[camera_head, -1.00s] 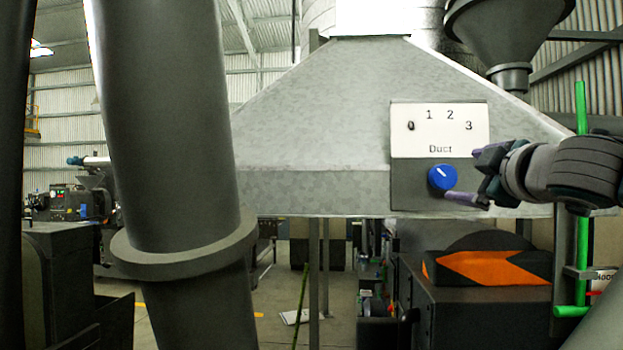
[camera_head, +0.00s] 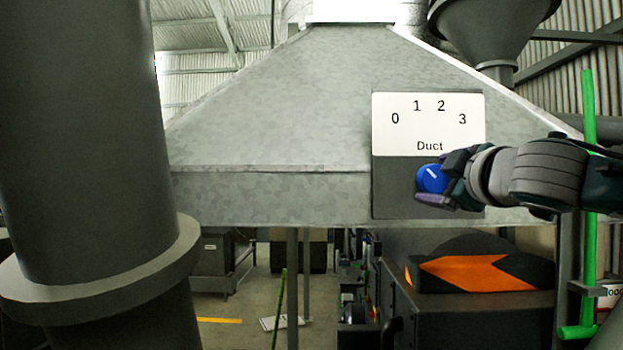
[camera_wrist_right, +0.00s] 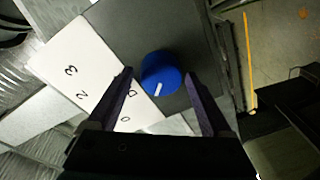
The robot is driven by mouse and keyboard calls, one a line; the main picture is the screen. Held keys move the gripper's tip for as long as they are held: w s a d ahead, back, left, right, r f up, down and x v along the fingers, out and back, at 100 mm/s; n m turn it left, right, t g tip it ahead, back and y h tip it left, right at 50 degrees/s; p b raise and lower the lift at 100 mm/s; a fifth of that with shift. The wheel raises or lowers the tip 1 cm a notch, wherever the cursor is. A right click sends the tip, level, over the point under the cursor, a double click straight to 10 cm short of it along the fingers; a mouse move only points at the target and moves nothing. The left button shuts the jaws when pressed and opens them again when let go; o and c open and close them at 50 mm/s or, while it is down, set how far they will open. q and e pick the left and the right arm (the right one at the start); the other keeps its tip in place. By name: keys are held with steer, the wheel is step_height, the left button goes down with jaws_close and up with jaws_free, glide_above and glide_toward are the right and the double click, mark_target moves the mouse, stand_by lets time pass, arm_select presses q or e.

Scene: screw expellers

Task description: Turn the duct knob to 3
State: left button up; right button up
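The duct knob (camera_head: 431,179) is a round blue dial with a white mark, on a dark grey panel (camera_head: 390,190) on the metal duct. Its mark points up and left, roughly toward the 0. The white label (camera_head: 428,130) above reads 0, 1, 2, 3 and "Duct". My right gripper (camera_head: 444,182) comes from the right, with one finger above and one below the knob's right side. In the right wrist view, the knob (camera_wrist_right: 161,74) lies between the open fingertips (camera_wrist_right: 159,74), with a small gap on each side. My left gripper is not in view.
A thick grey pipe (camera_head: 85,120) with a flange (camera_head: 110,275) stands at the left. A green pipe (camera_head: 588,200) stands at the right. A dark machine with an orange-marked top (camera_head: 475,274) is below the panel. The duct's front (camera_head: 270,195) left of the panel is clear.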

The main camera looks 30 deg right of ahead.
steer(key=c, duration=1.2)
steer(key=shift+o, duration=0.2)
steer(key=shift+f+m+b, duration=0.25)
steer(key=shift+m+b, duration=0.35)
steer(key=shift+b, duration=0.3)
steer(key=m+b, duration=0.4)
steer(key=shift+f+t+b, duration=0.15)
steer(key=shift+t+b, duration=0.15)
steer(key=shift+b, duration=0.1)
steer(key=m+b, duration=0.2)
steer(key=m, duration=0.1)
steer(key=shift+h, duration=0.4)
steer(key=m+b, duration=0.3)
steer(key=m, duration=0.3)
steer(key=shift+h+b, duration=0.35)
steer(key=shift+h, duration=0.05)
steer(key=shift+m+h+b, duration=0.5)
steer(key=shift+m+b, duration=0.35)
steer(key=shift+m, duration=1.65)
